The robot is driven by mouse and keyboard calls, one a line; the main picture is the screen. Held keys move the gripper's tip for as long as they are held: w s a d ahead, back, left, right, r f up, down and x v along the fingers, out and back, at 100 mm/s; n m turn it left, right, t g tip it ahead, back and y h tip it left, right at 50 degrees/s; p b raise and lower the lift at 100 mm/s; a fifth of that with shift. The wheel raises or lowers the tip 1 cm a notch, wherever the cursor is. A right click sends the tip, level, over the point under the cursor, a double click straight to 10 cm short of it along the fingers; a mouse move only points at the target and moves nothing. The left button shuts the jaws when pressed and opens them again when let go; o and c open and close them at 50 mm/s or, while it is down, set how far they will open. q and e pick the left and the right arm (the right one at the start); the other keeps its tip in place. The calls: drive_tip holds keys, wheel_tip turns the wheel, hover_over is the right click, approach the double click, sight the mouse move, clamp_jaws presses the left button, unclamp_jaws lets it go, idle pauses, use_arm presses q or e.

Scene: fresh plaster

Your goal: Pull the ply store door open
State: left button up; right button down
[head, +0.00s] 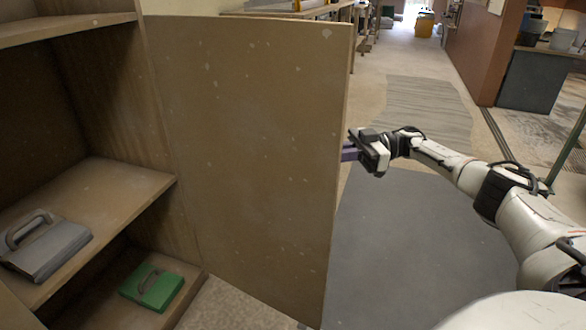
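The brown ply store door (245,150) stands swung well out from the cabinet (155,120), its inner face towards me. The cabinet's inside and shelves show on the left. My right gripper (350,152) is at the door's free right edge, on the far side of the panel. Its fingertips are partly hidden behind that edge, so I cannot see a handle or whether the fingers are closed on one. My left gripper is out of view.
A grey handled tool (45,250) lies on the middle shelf, and a green one (152,287) lies lower down. A dark grey mat (410,250) covers the floor right of the door. A workbench (310,12) stands behind the door; the aisle beyond is open.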

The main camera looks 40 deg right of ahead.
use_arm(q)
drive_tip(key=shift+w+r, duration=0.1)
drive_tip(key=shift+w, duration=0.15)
use_arm(e)
drive_tip(key=shift+w+d, duration=0.25)
drive_tip(key=shift+w, duration=0.1)
drive_tip(key=c, duration=1.8)
unclamp_jaws()
drive_tip(key=shift+a, duration=0.15)
drive_tip(key=shift+o, duration=0.2)
drive_tip(key=shift+s+d, duration=0.1)
drive_tip(key=shift+d, duration=0.15)
